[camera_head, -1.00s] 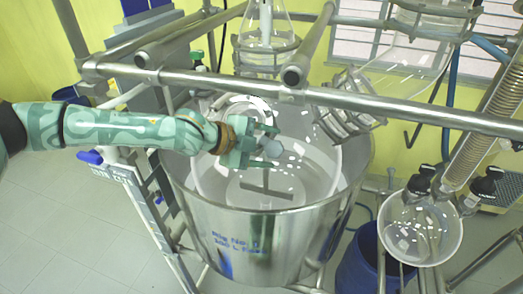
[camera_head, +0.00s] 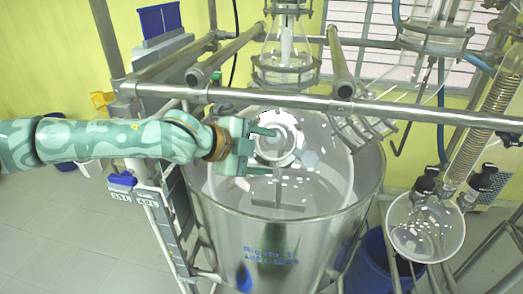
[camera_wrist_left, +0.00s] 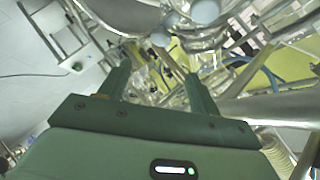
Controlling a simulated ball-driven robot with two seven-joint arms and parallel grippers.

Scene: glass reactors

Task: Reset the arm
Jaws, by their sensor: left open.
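My left arm (camera_head: 110,140) comes in from the left, and its green gripper (camera_head: 262,152) is over the left part of the large steel and glass reactor vessel (camera_head: 262,245). The two fingers are apart and point to the right, with nothing gripped that I can see. In the left wrist view the open fingers (camera_wrist_left: 160,88) show, with blurred glassware and metal parts beyond them. A round glass fitting (camera_head: 283,140) shows just behind the fingertips; I cannot tell whether they touch it. My right gripper is not in view.
A horizontal steel rail (camera_head: 330,106) crosses just above the gripper. A round glass flask (camera_head: 425,228) hangs at the right beside a coiled condenser (camera_head: 480,125). A blue barrel (camera_head: 370,262) stands below. Open floor (camera_head: 60,240) lies at the lower left.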

